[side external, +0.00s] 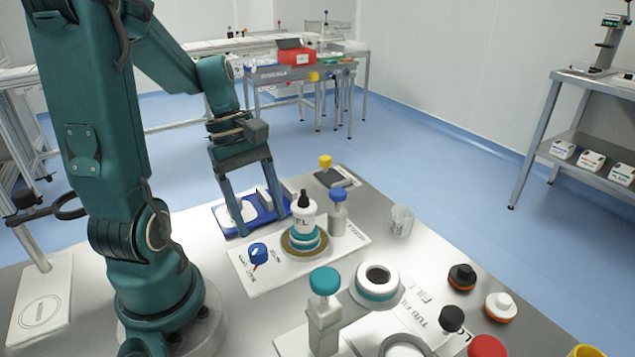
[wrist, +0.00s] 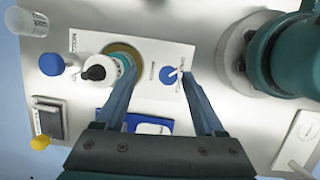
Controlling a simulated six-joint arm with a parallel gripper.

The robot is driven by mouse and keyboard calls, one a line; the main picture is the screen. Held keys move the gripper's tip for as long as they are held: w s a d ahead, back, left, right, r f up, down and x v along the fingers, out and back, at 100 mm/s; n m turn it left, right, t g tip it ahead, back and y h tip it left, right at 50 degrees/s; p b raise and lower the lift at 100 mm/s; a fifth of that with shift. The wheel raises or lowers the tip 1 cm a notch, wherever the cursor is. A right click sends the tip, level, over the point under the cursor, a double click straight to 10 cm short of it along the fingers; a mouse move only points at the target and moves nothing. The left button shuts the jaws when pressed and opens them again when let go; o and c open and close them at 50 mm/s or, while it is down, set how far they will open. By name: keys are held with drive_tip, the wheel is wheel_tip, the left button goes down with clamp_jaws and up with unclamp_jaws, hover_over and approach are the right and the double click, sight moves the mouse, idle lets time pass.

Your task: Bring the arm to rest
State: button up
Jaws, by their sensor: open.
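My teal arm is raised, with its forearm reaching right and down over the table. My gripper (side external: 264,226) is open, pointing down, with nothing between its fingers. It hangs above the blue tray (side external: 228,222) and the back edge of the white panel. In the wrist view my gripper (wrist: 160,73) has its fingers spread wide. The right fingertip shows beside the blue knob (wrist: 169,75); the left one shows beside the white bottle with a black dropper top (wrist: 97,70). That bottle stands upright on a round teal and brown stand (side external: 304,243).
A blue-capped bottle (side external: 338,215), a clear cup (side external: 401,220) and a dark scale-like device (side external: 337,178) stand nearby. Bare tabletop (side external: 425,255) lies right of the panel.

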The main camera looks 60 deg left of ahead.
drive_tip(key=d+r+m+t+y, duration=0.1)
drive_tip(key=d+r+m+t, duration=0.1)
drive_tip(key=d+m, duration=0.3)
drive_tip(key=s+d+r+m+t+y, duration=0.1)
drive_tip(key=d+r+m, duration=0.3)
drive_tip(key=m, duration=0.9)
drive_tip(key=shift+d+r+m+t+y, duration=0.3)
drive_tip(key=shift+d+t+y, duration=0.15)
drive_tip(key=shift+t+y, duration=0.3)
